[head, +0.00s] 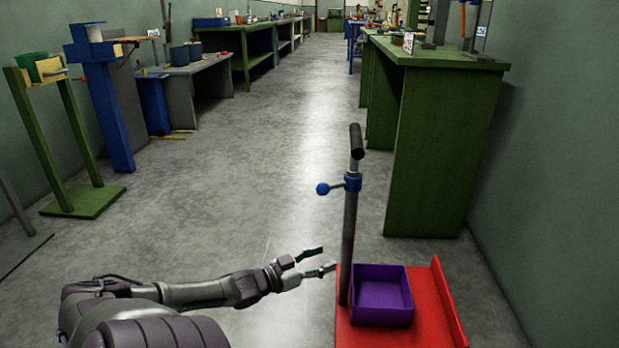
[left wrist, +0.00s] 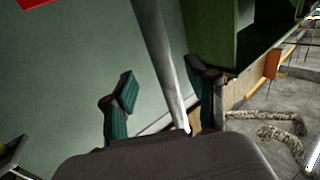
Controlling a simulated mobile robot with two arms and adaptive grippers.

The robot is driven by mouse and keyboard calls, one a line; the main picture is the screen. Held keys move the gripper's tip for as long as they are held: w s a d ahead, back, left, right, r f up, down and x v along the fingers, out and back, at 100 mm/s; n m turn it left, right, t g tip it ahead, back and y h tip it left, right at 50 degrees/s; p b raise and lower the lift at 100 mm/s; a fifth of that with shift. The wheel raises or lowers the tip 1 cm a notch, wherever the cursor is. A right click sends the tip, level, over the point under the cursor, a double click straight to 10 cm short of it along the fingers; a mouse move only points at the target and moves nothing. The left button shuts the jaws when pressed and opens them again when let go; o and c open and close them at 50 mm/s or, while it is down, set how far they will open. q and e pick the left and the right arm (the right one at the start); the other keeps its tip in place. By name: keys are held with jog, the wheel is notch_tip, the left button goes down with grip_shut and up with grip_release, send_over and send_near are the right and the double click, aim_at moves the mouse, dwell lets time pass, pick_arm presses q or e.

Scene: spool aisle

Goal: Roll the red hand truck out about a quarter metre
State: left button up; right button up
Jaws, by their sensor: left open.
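The red hand truck (head: 362,333) stands at the bottom right of the head view. It has a red deck with a raised right edge, a grey upright post (head: 349,230), a black grip (head: 356,141) on top and a blue collar with a blue ball knob (head: 322,188). My left gripper (head: 328,258) is open and empty, just left of the post's lower part. In the left wrist view, the grey post (left wrist: 160,55) shows between the spread teal-padded fingers (left wrist: 160,75), with no clear contact. My right gripper is out of view.
A purple bin (head: 381,294) sits on the truck's deck, right of the post. A green workbench (head: 437,150) stands beyond the truck, near the right wall. The concrete aisle floor (head: 270,170) is clear ahead and left. A green stand (head: 85,200) is at the left.

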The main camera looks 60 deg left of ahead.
pick_arm(q)
jog(key=shift+s+a, duration=0.2)
jog(key=shift+s, duration=1.65)
